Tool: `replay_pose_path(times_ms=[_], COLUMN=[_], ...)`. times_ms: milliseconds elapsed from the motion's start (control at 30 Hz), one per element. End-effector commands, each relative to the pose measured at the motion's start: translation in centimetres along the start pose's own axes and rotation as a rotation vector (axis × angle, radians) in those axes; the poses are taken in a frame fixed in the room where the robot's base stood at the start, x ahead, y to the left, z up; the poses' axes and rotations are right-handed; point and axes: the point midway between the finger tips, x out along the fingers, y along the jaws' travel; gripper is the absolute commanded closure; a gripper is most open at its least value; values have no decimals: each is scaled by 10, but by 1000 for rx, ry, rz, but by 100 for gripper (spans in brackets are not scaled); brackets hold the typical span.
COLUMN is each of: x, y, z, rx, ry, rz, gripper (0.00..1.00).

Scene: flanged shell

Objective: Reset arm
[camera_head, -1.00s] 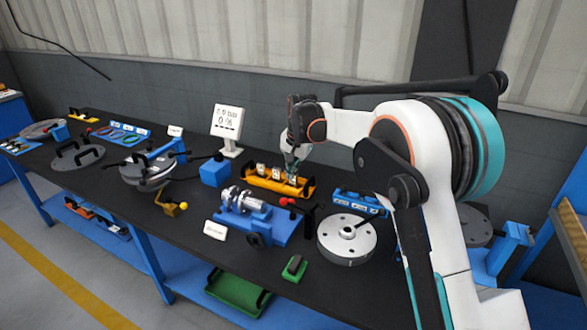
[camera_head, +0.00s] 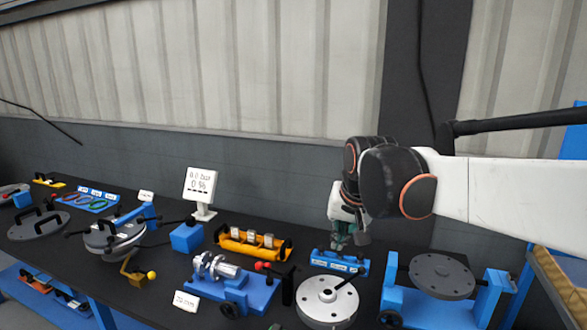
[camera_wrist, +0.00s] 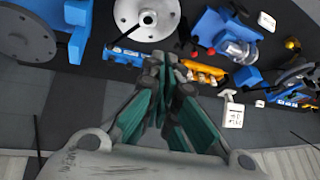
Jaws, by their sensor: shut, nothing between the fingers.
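My gripper (camera_head: 343,238) hangs in the head view at the back of the bench, pointing down just behind the blue labelled tray (camera_head: 338,263). In the wrist view my gripper (camera_wrist: 166,62) shows its teal fingers close together and shut, with nothing held. The orange tray (camera_head: 228,246) with several small metal parts sits to its left in the head view. My arm reaches in from the right side of the head view.
A blue fixture holding a dark round plate (camera_head: 443,272) stands at the right. A blue vice-like fixture (camera_head: 240,292) with a red-knobbed lever is at front centre. A display (camera_head: 200,186) reads about 0 %. A round shell (camera_head: 112,240) is at left. The wall stands behind the bench.

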Motion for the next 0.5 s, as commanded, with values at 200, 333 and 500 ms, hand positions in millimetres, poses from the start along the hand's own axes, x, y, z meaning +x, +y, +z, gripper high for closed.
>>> replay_pose_path(times_ms=[200,333,500], x=[-28,-36,-39], y=[48,73,103], z=[61,98,150], rx=[-52,-86,-131], ry=[51,80,119], rz=[12,22,39], gripper=[100,100,100])
